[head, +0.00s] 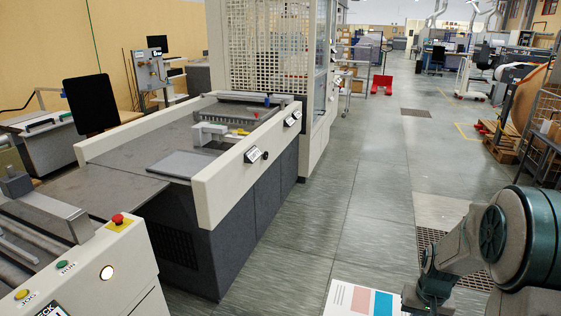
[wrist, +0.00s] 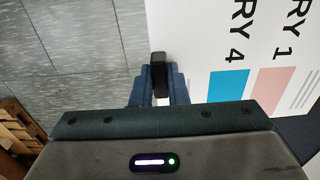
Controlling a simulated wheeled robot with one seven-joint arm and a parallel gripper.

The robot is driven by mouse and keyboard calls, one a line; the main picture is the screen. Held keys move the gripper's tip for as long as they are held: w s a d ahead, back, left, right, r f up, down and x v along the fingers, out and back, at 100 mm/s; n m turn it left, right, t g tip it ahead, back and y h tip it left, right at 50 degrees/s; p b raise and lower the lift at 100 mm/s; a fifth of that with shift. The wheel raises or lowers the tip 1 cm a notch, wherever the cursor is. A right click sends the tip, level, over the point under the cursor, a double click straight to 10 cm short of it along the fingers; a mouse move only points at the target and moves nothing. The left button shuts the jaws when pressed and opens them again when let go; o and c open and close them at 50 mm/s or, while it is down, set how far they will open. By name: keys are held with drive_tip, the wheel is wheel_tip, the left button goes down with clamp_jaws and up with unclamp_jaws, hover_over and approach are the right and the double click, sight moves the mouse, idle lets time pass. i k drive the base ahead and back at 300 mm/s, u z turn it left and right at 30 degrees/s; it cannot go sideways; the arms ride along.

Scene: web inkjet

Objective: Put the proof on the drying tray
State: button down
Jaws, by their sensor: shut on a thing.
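The proof is a white printed sheet with a pink and a blue patch (head: 350,300). It shows at the bottom edge of the head view, beside my arm's end. In the wrist view the proof (wrist: 195,40) fills the upper right, with large black letters. My gripper (wrist: 159,78) is shut on the proof at a small black piece on its left edge. The sheet is held out over the floor. I cannot identify the drying tray for certain; a flat grey panel (head: 181,164) lies on the machine bed at the left.
A long pale machine (head: 230,190) stands left of the aisle. A control console (head: 100,262) with a red button (head: 117,219) is at the lower left. The grey floor aisle (head: 365,180) is clear in the middle. A wire rack (head: 545,135) and a pallet (head: 510,140) stand at the right.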

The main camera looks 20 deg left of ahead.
sight(182, 163)
drive_tip(key=u, duration=0.05)
drive_tip(key=i, duration=1.35)
drive_tip(key=u, duration=1.1)
drive_tip(key=i, duration=0.75)
drive_tip(key=u, duration=0.8)
